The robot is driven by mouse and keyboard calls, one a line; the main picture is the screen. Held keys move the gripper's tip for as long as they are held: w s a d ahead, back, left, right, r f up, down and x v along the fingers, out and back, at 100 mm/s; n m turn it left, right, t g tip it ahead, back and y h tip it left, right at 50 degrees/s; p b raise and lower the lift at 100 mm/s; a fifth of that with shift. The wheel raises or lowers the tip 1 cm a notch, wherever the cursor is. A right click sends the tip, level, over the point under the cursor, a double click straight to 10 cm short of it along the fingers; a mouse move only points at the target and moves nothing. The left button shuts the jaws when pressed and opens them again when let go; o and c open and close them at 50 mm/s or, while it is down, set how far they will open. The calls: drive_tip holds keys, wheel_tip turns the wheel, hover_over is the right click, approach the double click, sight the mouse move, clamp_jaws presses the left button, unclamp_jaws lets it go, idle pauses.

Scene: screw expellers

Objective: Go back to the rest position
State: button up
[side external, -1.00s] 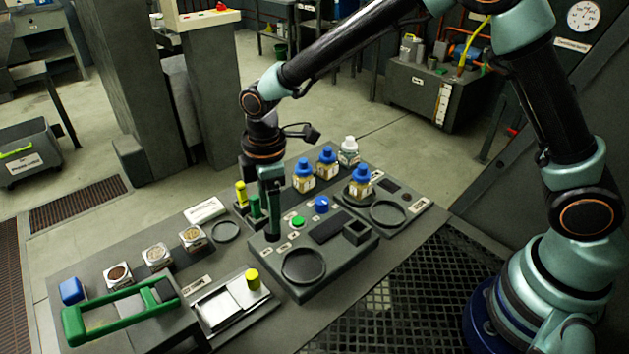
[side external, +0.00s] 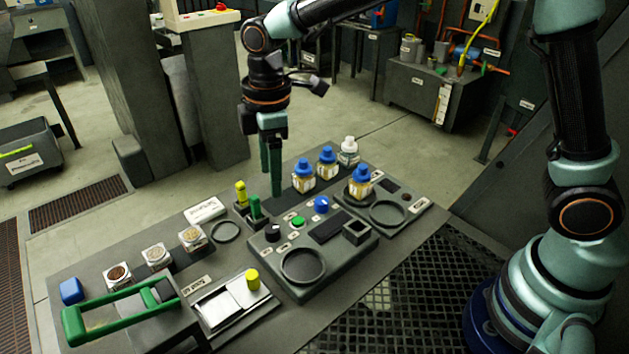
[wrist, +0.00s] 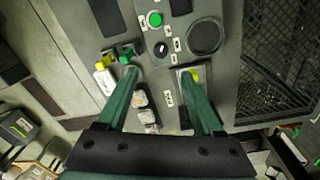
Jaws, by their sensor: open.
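My gripper (side external: 270,182) hangs in the air over the workbench, pointing down, above and behind the control box (side external: 330,262). Its two green fingers are apart with nothing between them, and it also shows open in the wrist view (wrist: 158,72). A black knob (side external: 272,232) stands on the control box below the fingers, clear of them. The same knob shows in the wrist view (wrist: 161,48), with the green button (wrist: 154,19) near it.
Blue-capped bottles (side external: 303,178) and a white-capped bottle (side external: 348,152) stand right of my gripper. Yellow and green handled pieces (side external: 241,193) stand left. Sample containers (side external: 156,257), a silver tray (side external: 225,304) and a green-handled press (side external: 120,312) occupy the front left. The air above is clear.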

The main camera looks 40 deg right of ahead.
drive_tip(key=s+d+r+m+t, duration=0.2)
drive_tip(key=s+d+r+m, duration=0.2)
drive_tip(key=d, duration=0.5)
drive_tip(key=s+d+r+m+t, duration=0.3)
drive_tip(key=s+d+r+m, duration=0.1)
drive_tip(key=s+d+m, duration=0.4)
drive_tip(key=shift+s+d+m, duration=0.35)
drive_tip(key=shift+d+m, duration=0.3)
drive_tip(key=shift+m, duration=0.35)
